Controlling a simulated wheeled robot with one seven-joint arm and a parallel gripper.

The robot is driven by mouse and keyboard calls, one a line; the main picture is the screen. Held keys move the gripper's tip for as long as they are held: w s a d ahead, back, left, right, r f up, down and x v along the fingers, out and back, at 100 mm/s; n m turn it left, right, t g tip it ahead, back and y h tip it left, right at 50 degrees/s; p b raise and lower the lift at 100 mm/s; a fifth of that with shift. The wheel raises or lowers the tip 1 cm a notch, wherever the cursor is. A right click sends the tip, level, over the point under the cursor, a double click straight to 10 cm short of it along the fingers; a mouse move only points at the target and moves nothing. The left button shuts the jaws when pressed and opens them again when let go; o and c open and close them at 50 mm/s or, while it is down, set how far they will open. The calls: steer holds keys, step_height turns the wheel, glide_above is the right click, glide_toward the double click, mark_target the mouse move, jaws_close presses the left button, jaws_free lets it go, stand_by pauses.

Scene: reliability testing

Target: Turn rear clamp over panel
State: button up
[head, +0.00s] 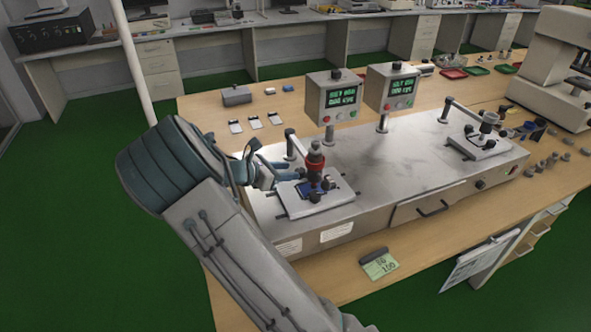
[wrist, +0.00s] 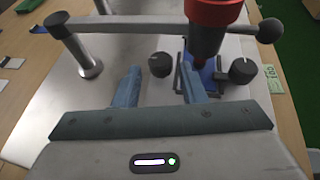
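The blue panel (head: 306,189) lies on a light plate (head: 325,205) under a red and dark press head (head: 315,160). It also shows partly in the wrist view (wrist: 207,75), largely hidden by the press head and a finger. The rear clamp, with a black round knob (wrist: 160,65), is on the post side of the panel; its arm is hard to make out. Another black knob (wrist: 243,70) is on the opposite side. My gripper (wrist: 160,78) is open, with its blue fingers on either side of the rear knob. Contact with the knob cannot be told.
A press lever (wrist: 150,27) crosses above the fingers from a metal post (wrist: 88,62). Two display boxes (head: 333,97) (head: 392,87) stand behind. A second fixture (head: 480,145) is at the right. The grey top between the fixtures is clear.

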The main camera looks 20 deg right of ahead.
mark_target(299, 170)
steer(key=shift+x, duration=1.95)
steer(key=c, duration=0.7)
